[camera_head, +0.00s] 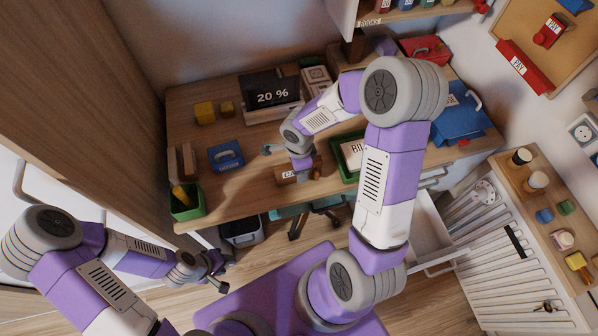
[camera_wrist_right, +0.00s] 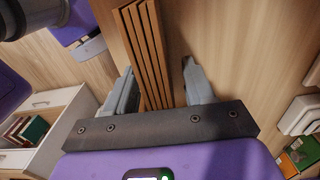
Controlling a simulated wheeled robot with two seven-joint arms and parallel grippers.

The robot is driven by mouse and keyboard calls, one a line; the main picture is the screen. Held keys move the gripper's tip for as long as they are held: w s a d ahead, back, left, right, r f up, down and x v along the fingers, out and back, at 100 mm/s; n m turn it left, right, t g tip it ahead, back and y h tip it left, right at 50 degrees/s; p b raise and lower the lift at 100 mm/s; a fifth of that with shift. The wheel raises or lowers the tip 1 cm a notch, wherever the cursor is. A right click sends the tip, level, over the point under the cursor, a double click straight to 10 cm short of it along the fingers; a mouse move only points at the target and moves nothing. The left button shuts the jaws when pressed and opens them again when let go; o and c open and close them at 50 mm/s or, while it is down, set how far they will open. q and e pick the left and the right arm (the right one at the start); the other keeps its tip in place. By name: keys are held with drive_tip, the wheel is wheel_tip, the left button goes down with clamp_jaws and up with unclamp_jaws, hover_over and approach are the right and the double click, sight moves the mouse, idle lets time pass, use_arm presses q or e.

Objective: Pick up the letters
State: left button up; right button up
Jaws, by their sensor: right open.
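A brown slatted wooden piece (camera_wrist_right: 146,50) stands between the fingers of my right gripper (camera_wrist_right: 158,72) in the right wrist view. The fingers are apart, one on each side, and I see no clear grip. In the head view my right gripper (camera_head: 304,167) is low over the desk, beside a small labelled wooden block (camera_head: 287,176). I cannot make out which items are the letters. A white item marked "BIL" (camera_head: 352,152) lies in a green tray (camera_head: 341,172), partly hidden by my right arm. My left gripper (camera_head: 219,277) is open and empty, below desk height.
An open drawer (camera_head: 430,235) juts out at the right. A wooden cabinet wall (camera_head: 85,90) bounds the left.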

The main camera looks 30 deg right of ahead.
drive_tip(key=shift+f, duration=0.6)
clamp_jaws()
